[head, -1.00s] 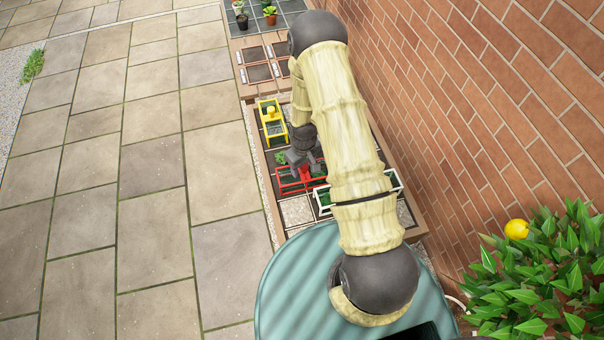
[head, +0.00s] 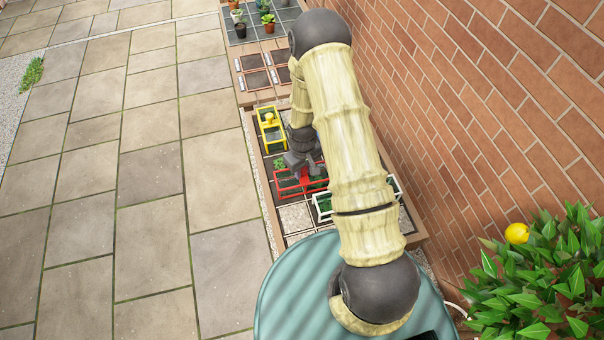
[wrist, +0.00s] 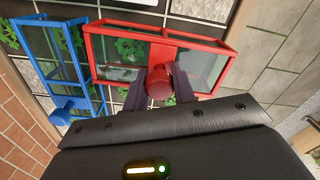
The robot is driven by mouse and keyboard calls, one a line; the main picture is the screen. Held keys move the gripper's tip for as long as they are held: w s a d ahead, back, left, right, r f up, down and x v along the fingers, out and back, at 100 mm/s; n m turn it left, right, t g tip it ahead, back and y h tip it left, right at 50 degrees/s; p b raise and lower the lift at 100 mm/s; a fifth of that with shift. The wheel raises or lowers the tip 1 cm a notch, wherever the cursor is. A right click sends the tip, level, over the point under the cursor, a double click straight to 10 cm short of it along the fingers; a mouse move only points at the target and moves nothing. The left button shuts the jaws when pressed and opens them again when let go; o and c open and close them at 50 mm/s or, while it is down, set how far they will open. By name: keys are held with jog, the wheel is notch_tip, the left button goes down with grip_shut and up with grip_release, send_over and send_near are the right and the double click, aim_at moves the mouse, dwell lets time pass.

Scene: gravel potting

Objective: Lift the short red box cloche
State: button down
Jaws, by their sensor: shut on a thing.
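The red box cloche (head: 289,190) has a red frame with clear panes and a round red knob on top. It is in the planting bed, partly covered by my arm in the head view. In the wrist view, the red cloche (wrist: 98,50) fills the upper middle, with its knob (wrist: 159,84) between my fingers. My gripper (head: 308,172) is shut on that knob from above; it also shows in the wrist view (wrist: 158,90). Green leaves show through the panes. I cannot tell whether the cloche's base is clear of the bed.
A blue cloche (wrist: 61,103) stands close beside the red one in the wrist view. A yellow cloche (head: 271,132) and a white cloche (head: 322,213) stand nearby in the head view. The brick wall (head: 480,110) is on the right. Open paving (head: 150,190) lies left.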

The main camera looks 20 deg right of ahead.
notch_tip(320, 180, up, 8)
jog(key=shift+f+b, duration=0.1)
jog(key=shift+b, duration=0.9)
